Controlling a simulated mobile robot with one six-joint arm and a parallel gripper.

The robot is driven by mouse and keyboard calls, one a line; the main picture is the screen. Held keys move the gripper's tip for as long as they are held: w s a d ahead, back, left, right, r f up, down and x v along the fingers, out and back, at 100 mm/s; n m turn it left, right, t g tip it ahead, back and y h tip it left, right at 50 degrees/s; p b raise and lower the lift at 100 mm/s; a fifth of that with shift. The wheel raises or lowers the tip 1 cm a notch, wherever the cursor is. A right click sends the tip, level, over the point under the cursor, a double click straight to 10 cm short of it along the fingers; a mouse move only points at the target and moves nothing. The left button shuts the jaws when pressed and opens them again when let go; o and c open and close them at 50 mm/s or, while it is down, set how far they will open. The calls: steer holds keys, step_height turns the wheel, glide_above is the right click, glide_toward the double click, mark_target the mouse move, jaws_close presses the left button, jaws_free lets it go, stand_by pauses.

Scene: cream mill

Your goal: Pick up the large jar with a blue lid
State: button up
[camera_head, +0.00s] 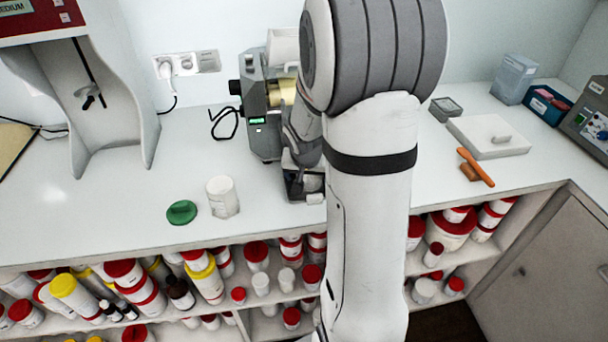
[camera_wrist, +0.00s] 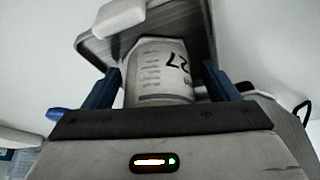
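In the head view my gripper (camera_head: 305,185) is low over the bench, partly hidden by my arm, beside the grey mill. In the wrist view my gripper (camera_wrist: 163,78) has its two blue fingers apart, and a white jar (camera_wrist: 160,75) with a printed label reading 27 is between them. Narrow gaps seem to show beside the jar, and no firm grip is visible. No blue lid can be made out on this jar. In the head view a white open jar (camera_head: 222,197) stands left of my gripper, next to a loose green lid (camera_head: 182,212).
The grey mill (camera_head: 262,115) stands behind my gripper. A white stand (camera_head: 105,110) is at the left. Shelves below hold many red- and yellow-lidded jars (camera_head: 205,275). The left bench front is clear.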

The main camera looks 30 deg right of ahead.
steer(key=c, duration=0.9)
